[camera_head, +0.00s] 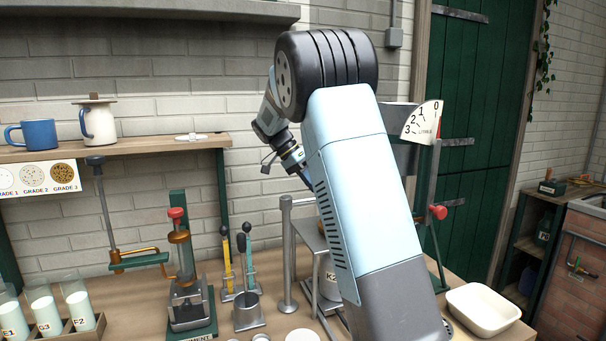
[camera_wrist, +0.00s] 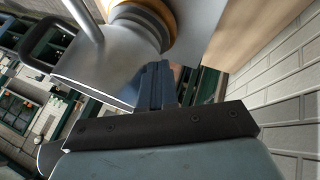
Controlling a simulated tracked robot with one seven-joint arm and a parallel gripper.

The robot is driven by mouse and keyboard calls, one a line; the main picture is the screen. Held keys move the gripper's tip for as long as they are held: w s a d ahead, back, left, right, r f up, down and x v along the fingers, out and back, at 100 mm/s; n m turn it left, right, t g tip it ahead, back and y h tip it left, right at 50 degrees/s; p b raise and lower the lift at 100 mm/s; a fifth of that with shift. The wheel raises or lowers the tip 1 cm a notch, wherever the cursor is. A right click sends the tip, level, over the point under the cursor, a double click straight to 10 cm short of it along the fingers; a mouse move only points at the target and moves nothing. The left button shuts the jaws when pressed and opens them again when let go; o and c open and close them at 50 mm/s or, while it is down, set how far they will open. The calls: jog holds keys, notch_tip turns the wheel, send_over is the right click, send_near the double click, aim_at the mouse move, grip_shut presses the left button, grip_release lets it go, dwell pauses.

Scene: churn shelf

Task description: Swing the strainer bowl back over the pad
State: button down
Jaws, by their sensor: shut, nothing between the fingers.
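I cannot make out the strainer bowl or the pad for certain; my arm covers the middle of the head view. A grey metal post (camera_head: 288,255) stands on the bench with a rail at its top, beside a grey metal stand (camera_head: 309,236) partly behind my arm. My gripper (camera_head: 305,178) is above that stand, its tips partly hidden by the arm. In the wrist view the fingers (camera_wrist: 155,85) are shut and empty. Just beyond them is a flat metal plate (camera_wrist: 95,70) bearing a round metal part with an orange-brown ring (camera_wrist: 150,20). I cannot tell whether the fingers touch it.
A grey hopper (camera_head: 404,155) with a dial stands right of my arm. A white tray (camera_head: 483,308) is at the right. Levers (camera_head: 247,260), a press (camera_head: 187,280) and milk glasses (camera_head: 78,303) stand left. A wall shelf (camera_head: 180,147) holds mugs.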

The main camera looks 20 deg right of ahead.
jog(key=v, duration=1.3)
jog(key=s+d+n+t+y, duration=0.15)
jog(key=s+n, duration=0.25)
jog(key=s, duration=0.5)
jog(key=s+d+n+t+y, duration=0.1)
jog(key=s+n+t+y, duration=0.25)
jog(key=s, duration=0.65)
jog(key=s+a+f+n+t, duration=0.1)
jog(key=s+f+n, duration=0.1)
jog(key=s, duration=0.4)
jog(key=s+a+f+n+t+y, duration=0.1)
jog(key=s+a+f+n+t, duration=0.1)
jog(key=s, duration=0.5)
jog(key=s+a+f+n+t, duration=0.1)
jog(key=s+f+n, duration=0.2)
jog(key=s+f, duration=0.3)
jog(key=shift+s+a+n, duration=0.25)
jog(key=shift+s+n, duration=0.1)
jog(key=shift+s, duration=0.4)
jog(key=shift+s, duration=0.1)
